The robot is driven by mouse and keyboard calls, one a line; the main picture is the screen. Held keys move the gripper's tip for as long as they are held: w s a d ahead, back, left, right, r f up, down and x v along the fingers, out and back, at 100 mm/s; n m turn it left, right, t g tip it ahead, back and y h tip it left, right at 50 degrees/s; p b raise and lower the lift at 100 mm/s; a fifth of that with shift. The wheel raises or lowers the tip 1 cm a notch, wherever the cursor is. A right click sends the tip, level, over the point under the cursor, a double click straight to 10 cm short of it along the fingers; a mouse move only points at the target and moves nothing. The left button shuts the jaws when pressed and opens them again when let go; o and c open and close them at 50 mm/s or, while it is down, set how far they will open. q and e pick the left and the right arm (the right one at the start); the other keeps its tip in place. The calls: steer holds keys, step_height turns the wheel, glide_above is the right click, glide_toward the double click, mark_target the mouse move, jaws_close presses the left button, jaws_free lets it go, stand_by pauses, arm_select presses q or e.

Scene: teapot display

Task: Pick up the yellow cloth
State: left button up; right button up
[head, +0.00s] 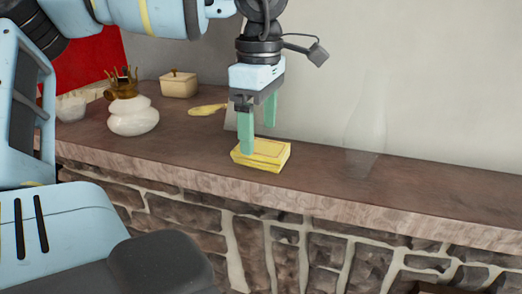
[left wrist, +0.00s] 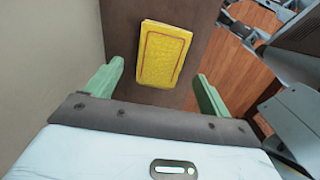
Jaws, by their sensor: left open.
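The yellow cloth (head: 265,155) is a folded rectangular block with a darker border line, lying on the brown counter (head: 340,180) near its front edge. It also shows in the left wrist view (left wrist: 163,55), ahead of and between the fingers. My left gripper (head: 258,132) points down just above the cloth, with its green fingers apart and nothing between them. In the head view one finger overlaps the cloth's left end; I cannot tell whether it touches. In the left wrist view the gripper (left wrist: 157,85) is open, with the cloth beyond the fingertips. My right gripper is not in view.
Left on the counter are a white round pot (head: 133,118) with a gold crown (head: 122,83), a cream lidded box (head: 178,84), a yellow spoon-like item (head: 207,109) and a white bowl (head: 70,108). A transparent vase (head: 367,125) stands right. A wall rises behind.

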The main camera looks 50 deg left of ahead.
mark_target(259, 146)
arm_select(q)
steer(key=shift+f+p, duration=0.3)
steer(key=shift+f, duration=1.45)
steer(key=c, duration=1.1)
